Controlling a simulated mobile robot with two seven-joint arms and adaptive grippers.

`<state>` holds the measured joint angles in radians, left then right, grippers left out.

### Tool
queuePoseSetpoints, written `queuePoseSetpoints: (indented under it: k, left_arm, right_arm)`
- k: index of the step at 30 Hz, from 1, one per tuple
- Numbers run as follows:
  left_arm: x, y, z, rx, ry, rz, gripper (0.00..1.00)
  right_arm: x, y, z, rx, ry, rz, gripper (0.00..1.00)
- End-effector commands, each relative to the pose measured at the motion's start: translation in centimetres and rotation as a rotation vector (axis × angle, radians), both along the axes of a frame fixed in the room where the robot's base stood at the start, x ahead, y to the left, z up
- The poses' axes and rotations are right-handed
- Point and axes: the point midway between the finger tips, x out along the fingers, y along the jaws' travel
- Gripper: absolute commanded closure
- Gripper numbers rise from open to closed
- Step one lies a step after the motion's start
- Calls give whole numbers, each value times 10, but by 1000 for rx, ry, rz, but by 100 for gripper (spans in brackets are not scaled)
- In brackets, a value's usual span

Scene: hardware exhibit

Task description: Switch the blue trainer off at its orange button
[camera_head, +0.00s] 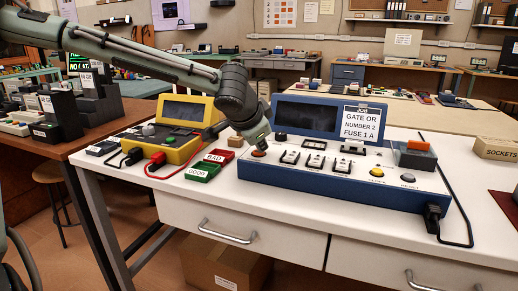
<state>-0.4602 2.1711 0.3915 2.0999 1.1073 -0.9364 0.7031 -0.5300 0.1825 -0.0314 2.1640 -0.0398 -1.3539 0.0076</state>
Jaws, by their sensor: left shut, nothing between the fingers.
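The blue trainer (328,188) stands on the white bench, its dark-screened lid raised at the back with a card reading GATE OR NUMBER 2 FUSE 1 A (363,122). Its round orange-red button (258,154) is at the left end of the white panel. My left gripper (264,141) reaches in from the left and points down, shut and empty, with its tip right by this button. I cannot tell whether it touches it. A yellow button (377,172) and a grey button (408,177) are further right. My right gripper is not in view.
A yellow trainer (178,150) with red and black leads stands left of the blue one. Green GOOD (201,172) and red BAD (217,156) blocks lie between them. A black plug and cable (433,218) are at the blue trainer's right end. A SOCKETS box (497,149) is far right.

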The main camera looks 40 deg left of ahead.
Motion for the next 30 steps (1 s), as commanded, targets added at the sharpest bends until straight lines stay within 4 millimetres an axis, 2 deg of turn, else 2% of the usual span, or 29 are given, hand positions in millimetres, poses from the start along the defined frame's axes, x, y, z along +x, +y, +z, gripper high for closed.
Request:
queuePoseSetpoints:
  k: [11,27,30]
  left_arm:
    - [0,0,6,0,-1,-1,100]
    - [0,0,60,1,-2,-1,100]
    - [0,0,63,1,-2,-1,100]
  right_arm:
    - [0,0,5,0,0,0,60]
    - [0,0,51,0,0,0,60]
    - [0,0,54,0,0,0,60]
